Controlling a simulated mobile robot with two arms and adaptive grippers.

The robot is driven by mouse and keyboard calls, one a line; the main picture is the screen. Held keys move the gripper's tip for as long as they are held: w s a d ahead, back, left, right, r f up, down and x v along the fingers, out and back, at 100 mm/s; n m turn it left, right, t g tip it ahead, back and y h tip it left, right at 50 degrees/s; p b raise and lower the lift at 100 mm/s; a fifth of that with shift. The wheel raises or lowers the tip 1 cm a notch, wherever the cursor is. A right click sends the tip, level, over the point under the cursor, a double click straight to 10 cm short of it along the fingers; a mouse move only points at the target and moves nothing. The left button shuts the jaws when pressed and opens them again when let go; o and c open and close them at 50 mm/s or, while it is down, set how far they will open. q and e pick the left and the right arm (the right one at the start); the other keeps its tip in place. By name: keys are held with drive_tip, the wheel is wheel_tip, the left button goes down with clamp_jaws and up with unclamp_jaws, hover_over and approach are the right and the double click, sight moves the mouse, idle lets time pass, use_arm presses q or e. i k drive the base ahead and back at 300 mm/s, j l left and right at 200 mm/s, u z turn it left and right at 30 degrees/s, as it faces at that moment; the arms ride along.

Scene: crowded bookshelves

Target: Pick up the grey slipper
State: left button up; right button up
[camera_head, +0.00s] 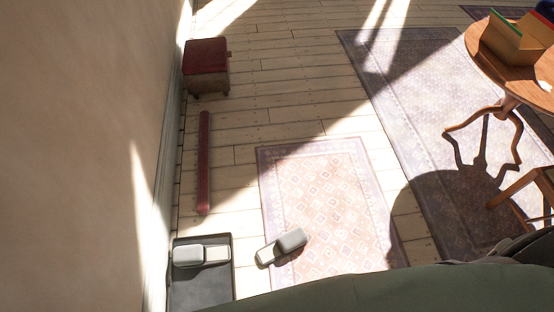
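One grey slipper (281,246) lies on the floor, partly on the near left corner of the small patterned rug. It is tilted at an angle, with its toe end toward the upper right. A second grey slipper (201,255) lies inside a dark shallow tray (203,291) against the wall, to the left of the first. Neither of my grippers shows in the head view.
A red-topped stool (206,68) stands by the wall, with a long dark red bar (204,162) on the floor nearer. A round wooden table (485,55) holding a box (515,38) stands upper right. Bare floorboards (236,185) lie between wall and rug (325,205).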

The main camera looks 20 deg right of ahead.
sight(289, 242)
drive_tip(key=k+l+z, duration=0.1)
drive_tip(key=k, duration=0.35)
drive_tip(key=k+l+z, duration=0.15)
drive_tip(key=k+l, duration=0.2)
drive_tip(key=k, duration=0.1)
